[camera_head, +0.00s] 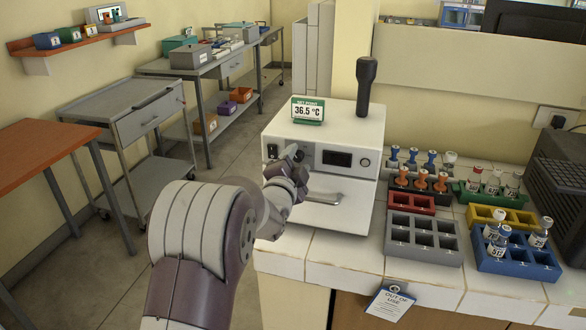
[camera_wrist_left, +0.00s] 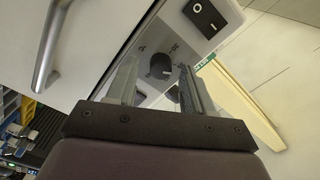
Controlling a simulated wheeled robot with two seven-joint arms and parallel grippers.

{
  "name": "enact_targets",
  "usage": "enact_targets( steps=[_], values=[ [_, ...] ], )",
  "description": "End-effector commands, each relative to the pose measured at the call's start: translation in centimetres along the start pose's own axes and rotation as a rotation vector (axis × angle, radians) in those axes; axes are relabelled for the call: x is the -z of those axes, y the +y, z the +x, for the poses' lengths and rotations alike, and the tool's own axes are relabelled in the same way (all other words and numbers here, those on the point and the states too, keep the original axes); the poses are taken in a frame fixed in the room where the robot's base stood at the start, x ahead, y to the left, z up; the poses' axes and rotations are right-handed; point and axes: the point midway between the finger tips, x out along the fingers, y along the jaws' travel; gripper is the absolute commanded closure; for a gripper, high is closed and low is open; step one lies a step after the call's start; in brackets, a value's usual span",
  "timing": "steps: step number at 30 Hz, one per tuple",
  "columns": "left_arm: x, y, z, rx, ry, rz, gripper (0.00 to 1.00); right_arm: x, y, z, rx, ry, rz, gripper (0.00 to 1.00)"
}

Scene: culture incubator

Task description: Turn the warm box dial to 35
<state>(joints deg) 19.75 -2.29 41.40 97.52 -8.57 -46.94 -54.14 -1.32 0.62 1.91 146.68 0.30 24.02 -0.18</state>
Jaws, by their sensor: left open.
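The warm box (camera_head: 340,130) is a white case on the tiled counter. In the head view my gripper largely hides the dial. My left gripper (camera_head: 290,160) is open in front of the box's left front. In the left wrist view its fingers (camera_wrist_left: 158,85) stand on either side of the dial; I cannot tell whether they touch it. My right gripper is not in view.
A black rocker switch (camera_wrist_left: 205,15) is beside the dial plate. A silver handle (camera_head: 322,198) is low on the box front. A black-handled object (camera_head: 366,80) stands on top. Racks with tubes and stamps, including a grey rack (camera_head: 423,240), fill the counter at right.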

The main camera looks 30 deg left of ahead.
Motion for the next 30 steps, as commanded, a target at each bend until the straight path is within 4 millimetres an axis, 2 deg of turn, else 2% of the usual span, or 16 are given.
enact_targets(
  steps=[5,9,15,21,30],
  values=[
    [-0.1,0.1,-3.1,0.002,0.000,0.000,0.48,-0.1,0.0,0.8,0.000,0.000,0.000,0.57],
    [-0.1,0.2,-7.2,0.002,0.000,0.000,0.48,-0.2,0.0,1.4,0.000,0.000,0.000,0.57],
    [0.0,0.0,-11.1,-0.002,-0.002,0.000,0.48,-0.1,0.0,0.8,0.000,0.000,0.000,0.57],
    [0.0,0.1,-12.4,-0.001,-0.001,0.000,0.48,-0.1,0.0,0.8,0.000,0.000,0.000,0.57],
    [0.0,0.1,-12.4,-0.001,0.000,0.000,0.48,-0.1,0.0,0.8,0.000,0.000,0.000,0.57]
  ],
)
